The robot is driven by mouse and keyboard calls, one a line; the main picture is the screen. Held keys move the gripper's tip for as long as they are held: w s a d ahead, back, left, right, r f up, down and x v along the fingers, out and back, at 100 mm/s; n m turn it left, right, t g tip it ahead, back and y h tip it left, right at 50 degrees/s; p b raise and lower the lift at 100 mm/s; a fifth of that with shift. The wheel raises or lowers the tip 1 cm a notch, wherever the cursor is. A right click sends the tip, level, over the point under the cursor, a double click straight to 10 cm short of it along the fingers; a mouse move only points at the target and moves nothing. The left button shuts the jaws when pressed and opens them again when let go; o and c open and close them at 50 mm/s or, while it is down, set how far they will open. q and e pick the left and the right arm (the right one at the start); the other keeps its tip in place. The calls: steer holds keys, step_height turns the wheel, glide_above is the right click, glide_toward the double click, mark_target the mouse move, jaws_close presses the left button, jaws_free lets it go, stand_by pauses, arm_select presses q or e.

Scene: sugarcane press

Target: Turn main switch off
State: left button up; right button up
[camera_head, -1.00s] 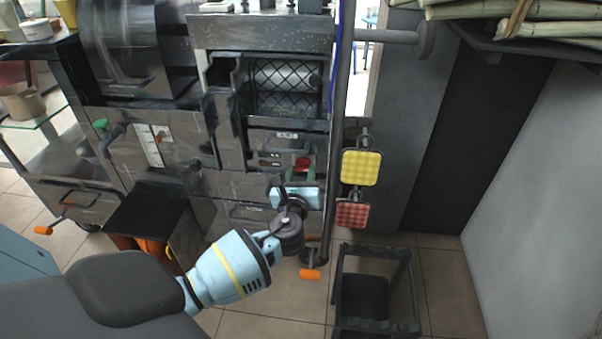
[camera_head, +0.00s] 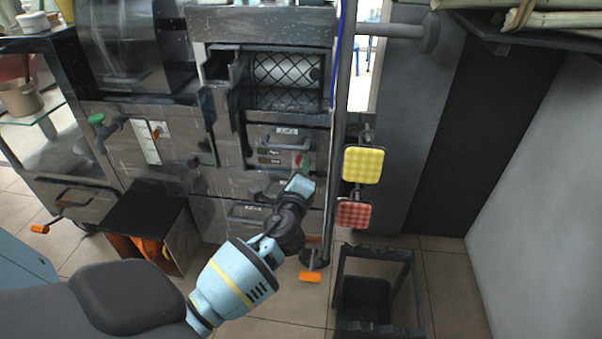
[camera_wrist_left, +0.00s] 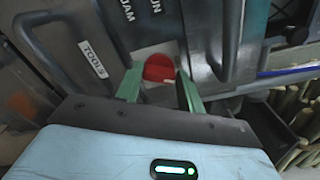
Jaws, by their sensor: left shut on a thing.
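The main switch is a red round knob (camera_wrist_left: 158,68) on the grey machine's front panel. In the left wrist view it sits between the two green fingers of my left gripper (camera_wrist_left: 160,88), which is shut on it. In the head view my left gripper (camera_head: 303,164) reaches up to the right side of the panel (camera_head: 262,134). How far the knob is turned cannot be told. My right gripper is not in view.
A panel handle (camera_head: 285,145) lies left of the switch, and a drawer handle (camera_head: 250,215) is below. Yellow (camera_head: 363,165) and red (camera_head: 354,213) pads hang to the right. A dark open-framed bin (camera_head: 370,300) stands on the floor. A roller behind mesh (camera_head: 287,78) is above.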

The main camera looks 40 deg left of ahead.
arm_select(q)
steer(key=n, duration=0.2)
steer(key=n+b, duration=0.1)
steer(key=n, duration=0.1)
steer(key=shift+f+n, duration=0.2)
steer(key=shift+n, duration=0.2)
steer(key=shift+n+b, duration=0.35)
steer(key=shift+n, duration=0.15)
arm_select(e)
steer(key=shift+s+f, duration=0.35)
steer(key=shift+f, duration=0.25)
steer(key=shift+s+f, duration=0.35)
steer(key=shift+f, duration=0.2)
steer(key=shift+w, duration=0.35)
arm_select(q)
steer(key=o, duration=1)
steer(key=shift+r, duration=0.1)
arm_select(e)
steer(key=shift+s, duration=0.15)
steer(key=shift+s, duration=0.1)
